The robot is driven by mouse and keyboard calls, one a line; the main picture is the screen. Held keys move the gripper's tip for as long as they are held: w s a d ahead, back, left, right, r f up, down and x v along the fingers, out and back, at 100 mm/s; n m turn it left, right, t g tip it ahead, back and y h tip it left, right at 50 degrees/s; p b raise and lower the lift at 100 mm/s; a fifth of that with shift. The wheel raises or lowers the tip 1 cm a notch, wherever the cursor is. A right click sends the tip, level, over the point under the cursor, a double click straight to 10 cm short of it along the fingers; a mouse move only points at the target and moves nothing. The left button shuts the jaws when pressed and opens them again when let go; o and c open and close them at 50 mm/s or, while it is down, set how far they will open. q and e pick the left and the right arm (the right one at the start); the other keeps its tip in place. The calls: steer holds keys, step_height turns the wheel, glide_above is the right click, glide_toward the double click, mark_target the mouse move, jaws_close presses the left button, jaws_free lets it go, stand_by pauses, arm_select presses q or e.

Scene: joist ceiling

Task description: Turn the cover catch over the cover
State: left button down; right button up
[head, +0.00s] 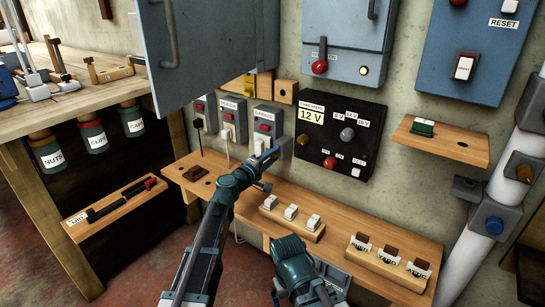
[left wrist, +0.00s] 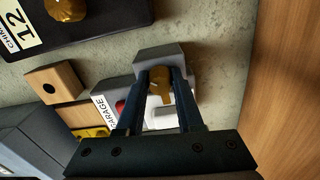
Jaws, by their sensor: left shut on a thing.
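The brass catch (left wrist: 160,84) shows in the left wrist view, on a grey block (left wrist: 165,60) at the end of the garage switch box. In the head view that box (head: 267,117) is the rightmost of three on the wall. My left gripper (head: 266,162) reaches up to its lower part. In the left wrist view the fingers (left wrist: 160,82) stand on both sides of the catch and are shut on it. A pale cover (left wrist: 160,118) lies partly hidden behind the fingers. How far the catch overlaps it, I cannot tell. My right gripper is not visible.
A black 12 V panel (head: 338,135) is right of the boxes. A wooden shelf (head: 345,235) with white switches (head: 291,212) is below. A large blue-grey cabinet door (head: 205,45) hangs above left. A small shelf (head: 440,143) is at right.

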arm_select(q)
steer(key=shift+m, duration=0.3)
stand_by(0.4)
steer(key=c, duration=0.5)
jaws_free()
steer(key=shift+c, duration=0.2)
steer(key=v, duration=1.4)
steer(key=shift+d, duration=0.1)
